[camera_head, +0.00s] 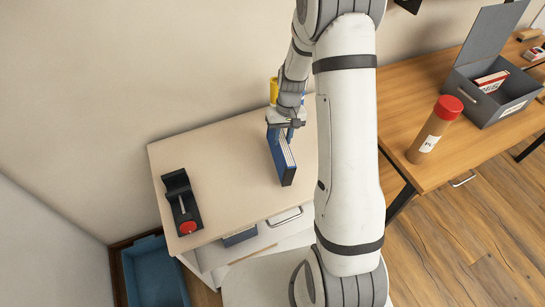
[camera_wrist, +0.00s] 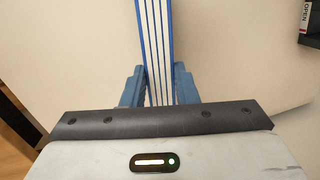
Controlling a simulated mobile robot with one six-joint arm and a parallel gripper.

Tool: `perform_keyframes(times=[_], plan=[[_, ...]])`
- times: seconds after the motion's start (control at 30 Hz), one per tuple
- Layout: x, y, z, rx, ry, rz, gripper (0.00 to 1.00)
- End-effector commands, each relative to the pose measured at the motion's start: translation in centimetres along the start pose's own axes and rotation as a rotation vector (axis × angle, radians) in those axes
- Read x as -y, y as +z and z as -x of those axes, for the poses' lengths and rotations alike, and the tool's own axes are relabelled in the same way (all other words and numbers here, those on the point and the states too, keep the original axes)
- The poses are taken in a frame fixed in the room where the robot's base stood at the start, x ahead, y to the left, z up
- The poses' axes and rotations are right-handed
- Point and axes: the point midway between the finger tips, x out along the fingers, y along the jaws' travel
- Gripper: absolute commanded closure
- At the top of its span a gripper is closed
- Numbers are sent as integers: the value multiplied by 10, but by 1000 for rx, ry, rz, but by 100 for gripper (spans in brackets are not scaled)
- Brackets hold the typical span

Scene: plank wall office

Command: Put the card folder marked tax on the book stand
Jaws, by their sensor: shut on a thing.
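My gripper (camera_head: 284,125) is shut on a blue folder (camera_head: 283,160) with white layers between its blue covers. The folder is above or on the pale cabinet top (camera_head: 225,155); I cannot tell whether it touches. In the wrist view the folder (camera_wrist: 156,45) stands edge-on between the blue fingers of my gripper (camera_wrist: 158,90). No tax mark shows on the sides I see. A black holder (camera_head: 176,182) with a red-ended item (camera_head: 187,227) lies at the cabinet's left; I cannot tell whether it is the book stand.
A yellow object (camera_head: 274,90) shows behind my gripper. A cabinet drawer (camera_head: 240,236) is partly open. A blue bin (camera_head: 155,275) stands on the floor. The wooden desk (camera_head: 410,85) at right holds a red-capped bottle (camera_head: 433,130) and an open grey box (camera_head: 505,112). The cabinet's middle is clear.

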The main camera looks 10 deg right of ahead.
Motion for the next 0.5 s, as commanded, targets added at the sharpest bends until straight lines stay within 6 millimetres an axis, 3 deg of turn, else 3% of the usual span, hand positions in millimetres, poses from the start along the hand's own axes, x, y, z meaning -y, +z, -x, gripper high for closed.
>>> perform_keyframes(times=[0.3, 0.4, 0.5], plan=[[-15, 20, 65, 6, 114, 140, 100], [-18, 24, 70, 14, 134, 156, 100], [-20, 25, 58, 20, 139, 161, 100]])
